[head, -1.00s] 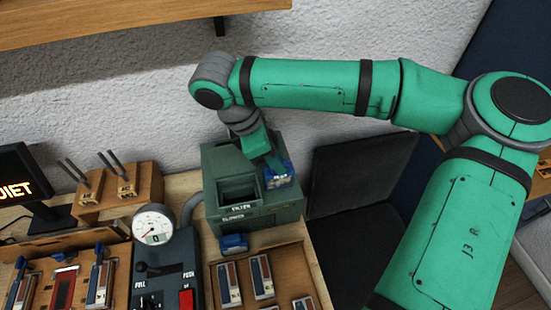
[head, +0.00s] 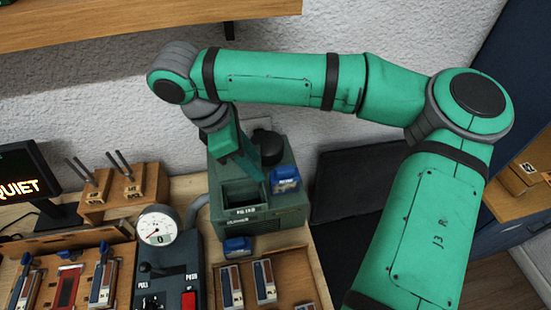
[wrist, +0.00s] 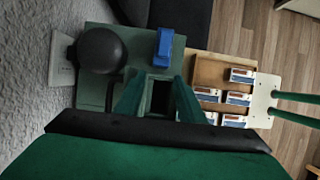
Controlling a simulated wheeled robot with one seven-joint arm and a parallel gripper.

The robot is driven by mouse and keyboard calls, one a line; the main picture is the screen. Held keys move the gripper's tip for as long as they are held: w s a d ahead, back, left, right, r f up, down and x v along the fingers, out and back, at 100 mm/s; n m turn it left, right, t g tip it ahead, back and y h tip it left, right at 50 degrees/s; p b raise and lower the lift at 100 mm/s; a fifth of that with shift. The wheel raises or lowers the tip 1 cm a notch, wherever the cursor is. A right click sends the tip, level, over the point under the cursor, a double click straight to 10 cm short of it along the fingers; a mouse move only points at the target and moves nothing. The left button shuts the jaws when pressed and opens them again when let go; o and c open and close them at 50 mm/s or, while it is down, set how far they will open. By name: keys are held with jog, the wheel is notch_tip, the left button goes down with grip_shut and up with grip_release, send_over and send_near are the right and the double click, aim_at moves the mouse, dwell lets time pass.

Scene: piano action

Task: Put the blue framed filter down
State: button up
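A blue framed filter (head: 285,180) rests on the right part of the top of the green filter blower box (head: 262,222), beside its square opening. It also shows in the wrist view (wrist: 164,48), ahead of my fingers and apart from them. A second blue-framed piece (head: 237,246) lies in front of the box. My gripper (head: 240,168) is above the box, left of the filter on top. In the wrist view my gripper (wrist: 160,80) has its two green fingers spread, with nothing between them but a view of the dark opening below.
A black round knob (head: 268,147) stands on the back of the box. A gauge (head: 157,228) and a control panel with a red button (head: 189,300) are to the left. A wooden tray (head: 291,266) of several parts lies in front. A dark panel is right.

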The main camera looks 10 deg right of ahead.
jog(key=a, duration=0.6)
jog(key=shift+a, duration=0.2)
dwell(0.4)
